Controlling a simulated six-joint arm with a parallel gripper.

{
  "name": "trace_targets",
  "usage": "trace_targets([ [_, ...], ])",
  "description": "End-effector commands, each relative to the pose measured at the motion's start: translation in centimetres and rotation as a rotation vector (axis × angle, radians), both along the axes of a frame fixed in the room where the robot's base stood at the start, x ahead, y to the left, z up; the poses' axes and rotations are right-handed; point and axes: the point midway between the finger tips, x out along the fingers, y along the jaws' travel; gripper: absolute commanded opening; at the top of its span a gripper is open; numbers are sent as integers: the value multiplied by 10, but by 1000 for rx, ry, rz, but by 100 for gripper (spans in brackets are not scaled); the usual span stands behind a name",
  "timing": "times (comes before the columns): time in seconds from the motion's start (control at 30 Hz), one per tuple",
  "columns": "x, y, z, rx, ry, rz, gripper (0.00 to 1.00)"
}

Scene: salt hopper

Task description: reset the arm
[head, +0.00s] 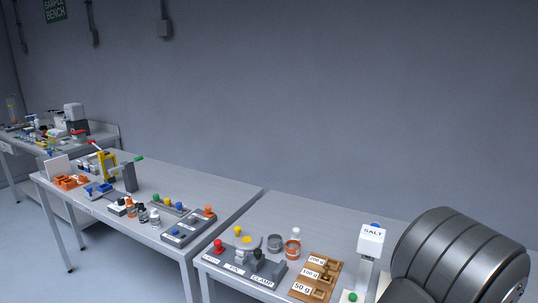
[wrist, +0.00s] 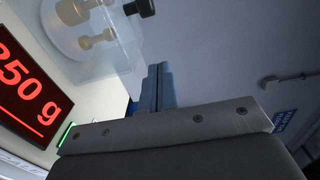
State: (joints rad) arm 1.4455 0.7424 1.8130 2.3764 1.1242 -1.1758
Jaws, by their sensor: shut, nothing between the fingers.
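My gripper (wrist: 158,88) shows in the wrist view with its two blue-grey fingers pressed together and nothing between them. Its wide grey mount fills the bottom of that view. A clear-walled part with pale knob shapes (wrist: 95,40) is beyond the fingers at upper left. I cannot tell whether the fingers touch it. In the head view the gripper is not seen; a large grey ribbed cylinder, which looks like part of my arm, fills the lower right corner. The white salt hopper (head: 371,240), labelled SALT, stands just left of it.
Wooden weight blocks (head: 314,276), an orange-labelled jar (head: 293,246) and a grey clamp panel (head: 243,267) crowd the near bench. Another bench (head: 150,184) stands left.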

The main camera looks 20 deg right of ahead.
Motion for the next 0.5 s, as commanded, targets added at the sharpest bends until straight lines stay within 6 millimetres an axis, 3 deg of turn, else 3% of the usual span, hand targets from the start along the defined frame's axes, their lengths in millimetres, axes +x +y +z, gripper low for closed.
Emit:
trace_targets([
  [0.3, -48, 45, 0, 1, -1, -5, 0],
  [0.5, -15, 15, 0, -1, 0, 3, 0],
])
